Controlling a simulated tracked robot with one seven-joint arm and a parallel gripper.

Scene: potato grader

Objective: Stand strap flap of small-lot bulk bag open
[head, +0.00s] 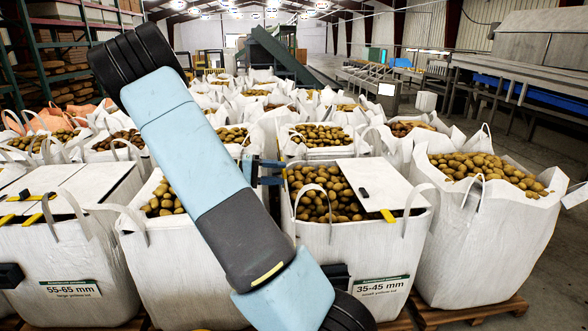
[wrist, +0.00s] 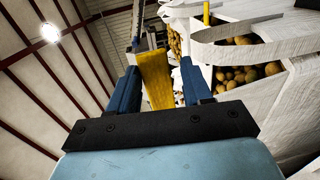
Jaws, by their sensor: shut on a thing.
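My gripper (head: 268,172) is at the left side of the small-lot bulk bag (head: 345,250), the white bag labelled 35-45 mm. In the wrist view, its blue fingers (wrist: 158,75) are closed around a wide yellow strap (wrist: 156,80). The strap and the flap it belongs to are hidden behind my arm in the head view. The left half of the bag's top is uncovered and shows potatoes (head: 312,200). A white flap panel (head: 375,182) with a yellow tab (head: 388,215) lies over the right half.
A white lifting loop (wrist: 245,45) passes close to the right of my fingers in the wrist view. A potato-filled bag (head: 485,240) stands to the right. The 55-65 mm bag (head: 75,265), with closed panels, stands at the left. More bags fill the space behind.

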